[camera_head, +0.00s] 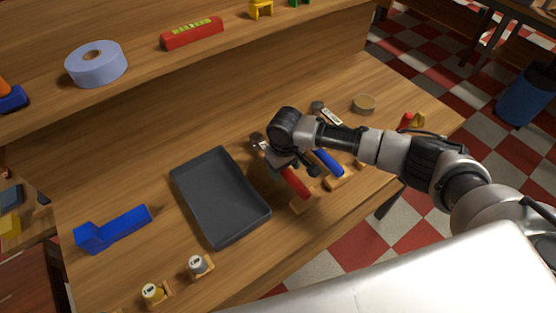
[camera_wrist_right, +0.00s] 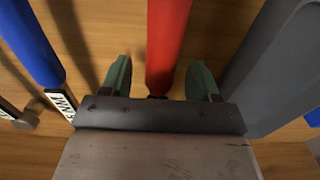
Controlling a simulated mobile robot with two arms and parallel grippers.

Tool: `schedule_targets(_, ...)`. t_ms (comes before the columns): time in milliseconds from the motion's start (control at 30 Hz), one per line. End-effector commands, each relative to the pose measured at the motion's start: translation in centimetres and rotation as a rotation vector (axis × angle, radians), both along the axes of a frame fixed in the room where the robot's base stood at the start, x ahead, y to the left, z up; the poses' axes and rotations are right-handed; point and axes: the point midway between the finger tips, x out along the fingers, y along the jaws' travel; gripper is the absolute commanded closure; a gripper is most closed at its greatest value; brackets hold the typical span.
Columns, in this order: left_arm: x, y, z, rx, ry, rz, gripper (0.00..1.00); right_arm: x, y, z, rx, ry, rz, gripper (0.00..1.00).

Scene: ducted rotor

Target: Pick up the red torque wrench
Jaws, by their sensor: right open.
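The red torque wrench (camera_head: 295,182) lies on the wooden bench, its red handle showing just right of the dark tray, on a small wooden rest. My right gripper (camera_head: 274,172) is over its far part and hides that end in the head view. In the right wrist view the red handle (camera_wrist_right: 168,40) runs between the two green fingertips of my open right gripper (camera_wrist_right: 160,78), with a gap on both sides. Whether the fingertips are level with the handle or above it, I cannot tell. My left gripper is not in view.
A blue-handled wrench (camera_head: 327,162) lies right of the red one, also in the wrist view (camera_wrist_right: 30,40). The dark tray (camera_head: 190,205) is close on the left. A tape roll (camera_head: 364,104) sits farther back. A shelf (camera_head: 140,85) with a red level (camera_head: 192,34) overhangs the back.

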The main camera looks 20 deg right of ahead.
Motion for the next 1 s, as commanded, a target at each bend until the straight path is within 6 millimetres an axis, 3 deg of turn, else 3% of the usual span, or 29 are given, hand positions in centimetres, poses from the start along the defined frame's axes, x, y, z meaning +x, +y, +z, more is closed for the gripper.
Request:
schedule_targets(133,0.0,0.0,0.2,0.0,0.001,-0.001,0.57,0.0,0.0,-1.4,0.0,0.0,-0.001,0.39)
schedule_targets(367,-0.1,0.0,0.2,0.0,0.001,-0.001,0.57,0.0,0.0,-1.6,0.001,-0.002,0.0,0.39)
schedule_targets(767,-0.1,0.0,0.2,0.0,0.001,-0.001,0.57,0.0,0.0,-1.6,0.001,-0.002,0.0,0.97)
schedule_targets(1000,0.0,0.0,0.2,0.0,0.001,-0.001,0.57,0.1,0.0,-1.4,0.001,-0.004,0.0,0.97)
